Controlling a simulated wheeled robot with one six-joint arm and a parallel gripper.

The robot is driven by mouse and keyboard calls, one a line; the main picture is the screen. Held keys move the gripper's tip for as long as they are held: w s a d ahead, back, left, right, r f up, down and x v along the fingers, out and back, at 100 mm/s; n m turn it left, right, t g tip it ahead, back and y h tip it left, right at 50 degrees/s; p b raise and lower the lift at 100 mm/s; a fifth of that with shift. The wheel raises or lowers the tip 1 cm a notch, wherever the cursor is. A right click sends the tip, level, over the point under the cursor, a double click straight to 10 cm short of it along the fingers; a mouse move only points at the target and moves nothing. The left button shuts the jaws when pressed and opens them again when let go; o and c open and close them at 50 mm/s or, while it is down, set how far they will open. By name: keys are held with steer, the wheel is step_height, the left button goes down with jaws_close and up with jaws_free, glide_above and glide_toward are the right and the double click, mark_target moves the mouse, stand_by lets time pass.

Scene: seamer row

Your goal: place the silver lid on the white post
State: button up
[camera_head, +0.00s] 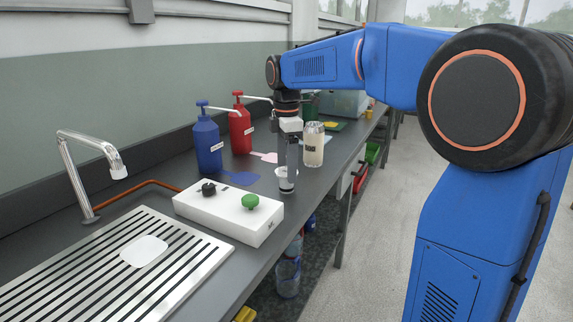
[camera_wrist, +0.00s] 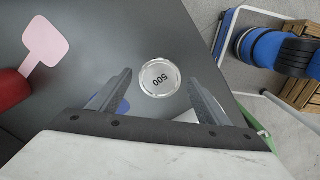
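In the wrist view a round silver-rimmed disc (camera_wrist: 160,78) with a pale top marked "500" lies below and between my fingertips; it looks like the silver lid. My gripper (camera_wrist: 160,85) is open, with clear gaps on both sides of the disc. In the head view my gripper (camera_head: 288,188) points straight down low over the counter, near its front edge. A small white object (camera_head: 279,172) shows partly behind my fingers; I cannot tell whether it is the disc or the white post. No white post is clearly visible in either view.
A white box (camera_head: 225,215) with black and green knobs stands close in front of my gripper. Blue (camera_head: 207,145) and red (camera_head: 240,130) pump bottles stand along the wall. A pale silver-topped jar (camera_head: 313,148) stands just behind. A slotted metal tray (camera_head: 100,275) lies at left.

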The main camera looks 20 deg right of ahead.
mark_target(286, 171)
step_height(286, 171, up, 13)
steer(key=shift+f, duration=0.2)
stand_by(0.4)
steer(key=s+d+f+m+t, duration=0.2)
steer(key=s+f+m, duration=0.7)
steer(key=s, duration=0.7)
steer(key=s+d+f+m+t, duration=0.2)
steer(key=s+d+f+m, duration=0.3)
steer(key=s+f+m, duration=0.4)
steer(key=s+f, duration=0.7)
steer(key=shift+t, duration=0.4)
